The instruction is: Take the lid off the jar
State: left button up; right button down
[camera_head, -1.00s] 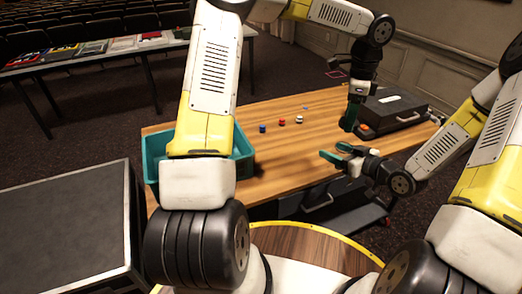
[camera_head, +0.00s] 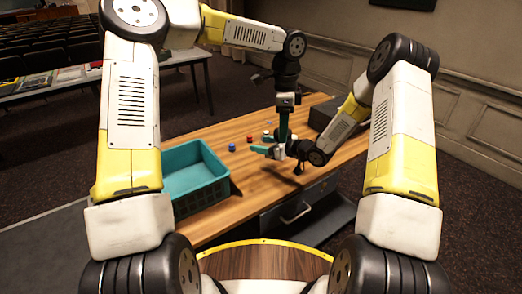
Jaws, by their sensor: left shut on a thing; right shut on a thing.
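A small pale grey object (camera_head: 280,152), which looks like the jar, is at the fingers of my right gripper (camera_head: 272,149) above the wooden table. My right gripper reaches in from the right, lying nearly level, and is shut on it. My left gripper (camera_head: 283,136) points straight down from above, its teal fingers shut right over the same spot. The lid is hidden by the fingers and too small to make out. I cannot tell whether lid and jar are touching.
A teal crate (camera_head: 222,185) stands at the table's left end. A dark case (camera_head: 322,115) is at the back right. The wooden table (camera_head: 255,190) is clear in front.

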jog(key=shift+w+a+f, duration=0.15)
jog(key=shift+w+f, duration=0.35)
jog(key=shift+f, duration=0.4)
jog(key=shift+w+a+f, duration=0.1)
jog(key=shift+w+f, duration=0.4)
jog(key=shift+f, duration=0.4)
jog(key=shift+f, duration=0.15)
jog(key=shift+c, duration=2.1)
grip_release()
